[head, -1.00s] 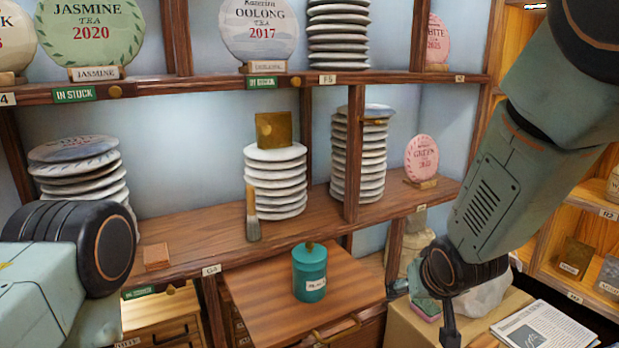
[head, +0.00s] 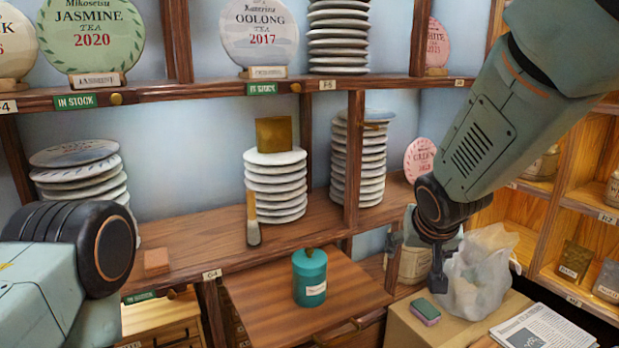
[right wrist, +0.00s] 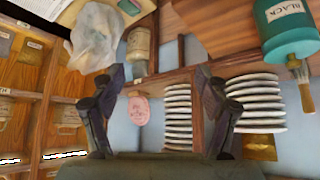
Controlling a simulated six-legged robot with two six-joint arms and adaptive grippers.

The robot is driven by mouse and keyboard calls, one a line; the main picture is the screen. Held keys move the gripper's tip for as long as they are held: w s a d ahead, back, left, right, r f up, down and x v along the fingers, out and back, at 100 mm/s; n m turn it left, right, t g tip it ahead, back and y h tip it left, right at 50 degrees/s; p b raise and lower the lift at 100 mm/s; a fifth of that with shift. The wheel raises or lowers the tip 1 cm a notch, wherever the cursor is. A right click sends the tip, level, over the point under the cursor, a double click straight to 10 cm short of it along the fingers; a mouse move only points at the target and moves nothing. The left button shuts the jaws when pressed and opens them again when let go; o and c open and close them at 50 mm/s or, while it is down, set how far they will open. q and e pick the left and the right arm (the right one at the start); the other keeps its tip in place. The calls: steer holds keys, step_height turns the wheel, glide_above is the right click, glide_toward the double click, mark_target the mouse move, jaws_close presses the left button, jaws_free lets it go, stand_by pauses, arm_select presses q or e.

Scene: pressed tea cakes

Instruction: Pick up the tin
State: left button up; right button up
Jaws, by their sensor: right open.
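The tin is a teal canister (head: 309,278) with a knobbed lid and a white label. It stands upright on the brown wooden top (head: 262,296) below the shelves. It also shows upside down at the top right of the right wrist view (right wrist: 287,35). My right gripper (head: 437,282) is right of the tin in the head view, apart from it. In the right wrist view its two fingers (right wrist: 160,85) are spread with nothing held between them. My left arm shows at the lower left, but its gripper is out of view.
A brush (head: 253,219) hangs over the shelf edge above the tin. Stacked tea cakes (head: 275,185) stand on the shelf behind. A plastic bag (head: 478,275), a sponge (head: 425,312) and a newspaper (head: 545,330) lie to the right on and around a box.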

steer(key=shift+f, duration=0.1)
steer(key=s+f+n+g+y+b, duration=0.1)
steer(key=s+f, duration=0.4)
steer(key=f, duration=0.3)
steer(key=s+d+f+n+b, duration=0.15)
steer(key=s+f, duration=0.25)
steer(key=f, duration=0.4)
steer(key=s+f+g+y+b, duration=0.1)
steer(key=s+f, duration=0.4)
steer(key=f, duration=0.3)
steer(key=s+d+f+g+b, duration=0.1)
steer(key=s+f+g+b, duration=0.2)
steer(key=s+f, duration=0.8)
steer(key=s+d+f+g+b, duration=0.15)
steer(key=s+f, duration=0.45)
steer(key=s, duration=0.9)
steer(key=w+a+r+t+p, duration=0.1)
steer(key=w+r, duration=0.5)
steer(key=w, duration=0.3)
steer(key=w+a+r+t+p, duration=0.1)
steer(key=w+r+t+p, duration=0.1)
steer(key=w+r, duration=0.5)
steer(key=w+a+r+t+p, duration=0.1)
steer(key=w+r, duration=0.5)
steer(key=w, duration=0.6)
steer(key=shift+w+r+t+p, duration=0.15)
steer(key=shift+r+t+p, duration=0.15)
steer(key=shift+t, duration=0.45)
steer(key=shift+f, duration=0.15)
